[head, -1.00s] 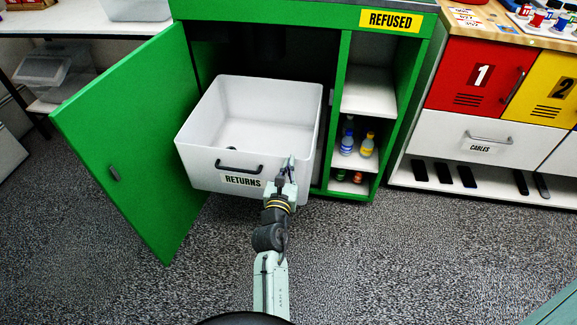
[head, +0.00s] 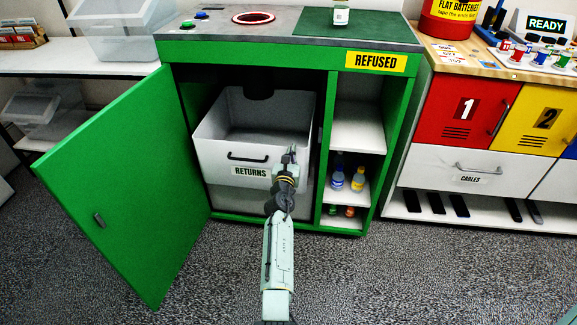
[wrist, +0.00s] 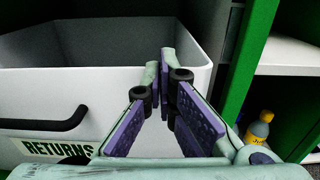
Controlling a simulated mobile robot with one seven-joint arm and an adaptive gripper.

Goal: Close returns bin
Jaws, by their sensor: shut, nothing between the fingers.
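The white returns bin (head: 217,155) sits mostly inside the green cabinet (head: 250,60), under a dark round chute (head: 258,88). Its front face carries a dark handle (head: 248,158) and a RETURNS label. In the wrist view the bin's front wall (wrist: 110,95) and handle (wrist: 45,125) show at the left. My gripper (head: 291,152) is at the right part of the bin's front, right of the handle. In the wrist view its fingertips (wrist: 159,62) are close together by the front rim, with nothing between them. Whether they touch the bin cannot be told. The green door (head: 120,190) stands wide open to the left.
The cabinet's right side has open shelves (head: 357,125) with small bottles (head: 337,178). Right of it stand a red locker (head: 462,110) and a yellow one. A clear tub (head: 122,30) is on the left shelf. The floor in front is free.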

